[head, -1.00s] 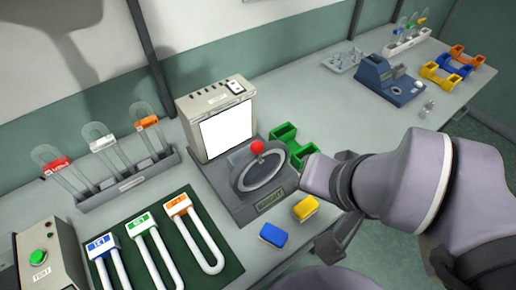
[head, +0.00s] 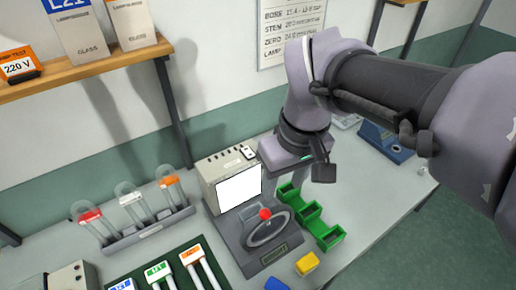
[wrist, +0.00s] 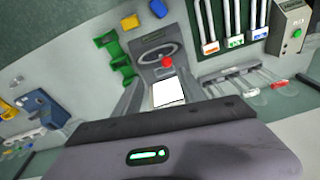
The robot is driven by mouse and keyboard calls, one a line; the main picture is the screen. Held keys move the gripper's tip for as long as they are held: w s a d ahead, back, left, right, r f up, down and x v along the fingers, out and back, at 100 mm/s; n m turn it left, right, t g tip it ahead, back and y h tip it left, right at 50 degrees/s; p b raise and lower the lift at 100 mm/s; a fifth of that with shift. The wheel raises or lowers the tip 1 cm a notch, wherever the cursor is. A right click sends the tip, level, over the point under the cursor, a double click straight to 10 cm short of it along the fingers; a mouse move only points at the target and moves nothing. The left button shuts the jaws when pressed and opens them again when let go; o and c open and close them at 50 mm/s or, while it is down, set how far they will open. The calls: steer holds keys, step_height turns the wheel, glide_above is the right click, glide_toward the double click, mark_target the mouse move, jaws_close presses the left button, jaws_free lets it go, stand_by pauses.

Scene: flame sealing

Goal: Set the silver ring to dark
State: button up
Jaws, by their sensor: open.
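The silver ring (head: 285,222) lies on top of a dark grey device, with a red ball knob (head: 265,214) at its back rim. Behind it stands a box with a bright white panel (head: 238,190). In the wrist view I see the ring (wrist: 140,58), the red knob (wrist: 167,61) and the lit panel (wrist: 168,92). My gripper (head: 285,188) is open and empty, above and behind the ring beside the panel box, touching nothing that I can see. Its fingers are partly hidden by its own body in the head view.
A green holder (head: 311,209) stands right of the device. Yellow (head: 307,263) and blue blocks lie in front. A rack of tagged glass loops (head: 147,232) and a green mat (head: 211,262) are to the left. A wooden shelf (head: 95,63) hangs upper left.

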mark_target(265, 210)
steer(key=w+a+r+n+g+p, duration=0.1)
steer(key=w+a+r+n+p, duration=0.1)
steer(key=w+a+n, duration=0.15)
steer(key=shift+h, duration=0.4)
steer(key=f+b, duration=0.2)
steer(key=f, duration=0.3)
steer(key=f+b, duration=0.2)
steer(key=f, duration=0.4)
steer(key=s+f+b, duration=0.1)
steer(key=f+b, duration=0.1)
steer(key=f, duration=0.4)
steer(key=shift+f+b, duration=0.25)
steer(key=shift+b, duration=0.15)
jaws_close()
